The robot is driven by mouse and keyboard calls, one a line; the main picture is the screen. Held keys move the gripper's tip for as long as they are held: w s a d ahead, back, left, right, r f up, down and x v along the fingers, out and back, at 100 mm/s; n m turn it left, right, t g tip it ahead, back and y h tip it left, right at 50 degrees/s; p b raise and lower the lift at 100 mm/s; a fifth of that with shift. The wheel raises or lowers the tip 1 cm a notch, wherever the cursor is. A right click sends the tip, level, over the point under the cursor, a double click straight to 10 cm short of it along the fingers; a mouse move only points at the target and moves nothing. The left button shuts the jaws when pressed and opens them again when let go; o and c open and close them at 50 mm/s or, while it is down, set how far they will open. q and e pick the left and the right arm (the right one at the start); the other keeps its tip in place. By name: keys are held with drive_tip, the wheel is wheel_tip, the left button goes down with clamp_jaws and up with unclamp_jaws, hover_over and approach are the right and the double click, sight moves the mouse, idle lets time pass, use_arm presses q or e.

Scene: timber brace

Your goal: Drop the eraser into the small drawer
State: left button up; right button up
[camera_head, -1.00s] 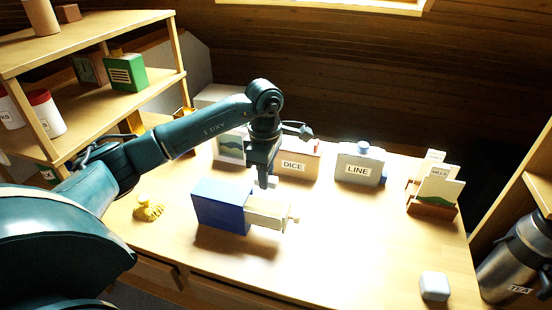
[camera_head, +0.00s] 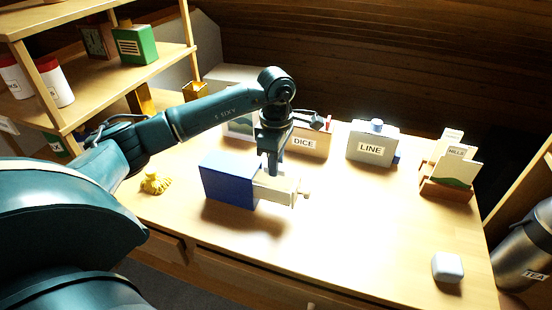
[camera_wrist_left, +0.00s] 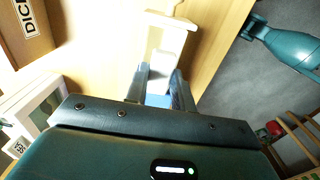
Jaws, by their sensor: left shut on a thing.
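A small blue box (camera_head: 228,180) stands on the table with its pale drawer (camera_head: 288,190) pulled out to the right. My left gripper (camera_head: 273,172) points down over the open drawer. In the left wrist view, my left gripper (camera_wrist_left: 159,88) is shut on a small pale thing (camera_wrist_left: 161,68), seemingly the eraser, mostly hidden between the fingers. The drawer's front panel (camera_wrist_left: 172,19) lies beyond the fingers. I cannot tell how far the fingertips reach into the drawer. My right gripper does not show clearly in either view.
Behind the drawer stand a DICE box (camera_head: 308,143) and a grey LINE container (camera_head: 372,148). A yellow lump (camera_head: 155,184) lies left of the blue box. A card holder (camera_head: 446,190) and a pale rounded block (camera_head: 447,267) are at the right. The table's front middle is clear.

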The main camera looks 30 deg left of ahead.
use_arm(q)
drive_tip(key=shift+f, duration=0.2)
drive_tip(key=shift+f, duration=0.1)
drive_tip(key=shift+f+b, duration=1.2)
drive_tip(key=shift+f, duration=0.2)
drive_tip(key=o, duration=1)
drive_tip(key=shift+o, duration=0.2)
